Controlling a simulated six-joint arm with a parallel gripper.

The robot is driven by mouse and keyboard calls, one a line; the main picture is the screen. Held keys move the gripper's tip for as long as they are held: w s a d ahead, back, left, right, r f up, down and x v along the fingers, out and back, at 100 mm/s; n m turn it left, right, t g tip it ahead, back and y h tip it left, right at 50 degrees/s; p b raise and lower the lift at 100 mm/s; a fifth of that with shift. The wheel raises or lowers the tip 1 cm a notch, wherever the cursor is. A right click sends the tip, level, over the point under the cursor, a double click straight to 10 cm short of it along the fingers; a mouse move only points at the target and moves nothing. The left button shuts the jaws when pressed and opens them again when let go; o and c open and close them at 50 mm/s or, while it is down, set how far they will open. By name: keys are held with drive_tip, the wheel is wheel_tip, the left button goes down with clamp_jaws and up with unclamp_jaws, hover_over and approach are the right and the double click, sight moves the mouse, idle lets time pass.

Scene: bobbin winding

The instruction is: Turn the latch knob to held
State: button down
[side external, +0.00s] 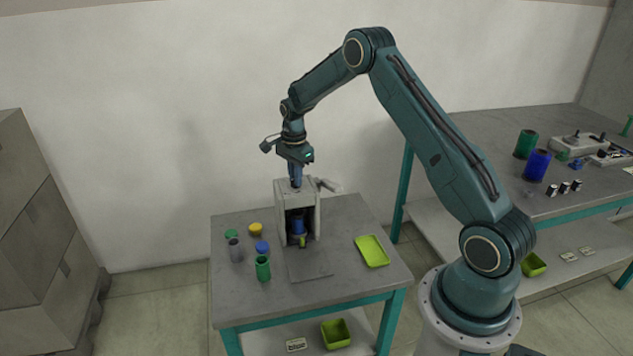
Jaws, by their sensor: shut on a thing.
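The grey winding housing (283,212) stands upright on the near table, with an open front and a blue bobbin (298,226) inside it. My gripper (296,184) points straight down at the top of the housing and is shut there on what I take to be the latch knob. The fingers hide the knob, so I cannot tell its turn position. A pale lever (329,185) sticks out to the right at the top of the housing. A small yellow-green part (303,241) sits below the blue bobbin.
Left of the housing stand a grey spool (236,250), a green spool (263,268), a blue cap (262,247), a yellow cap (255,229) and a green cap (231,234). A lime tray (372,251) lies at the right. A second table (490,150) with spools stands behind right.

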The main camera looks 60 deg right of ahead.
drive_tip(key=shift+n, duration=0.4)
drive_tip(key=n, duration=1.1)
idle(0.4)
drive_tip(key=c, duration=1.5)
unclamp_jaws()
drive_tip(key=shift+r, duration=0.15)
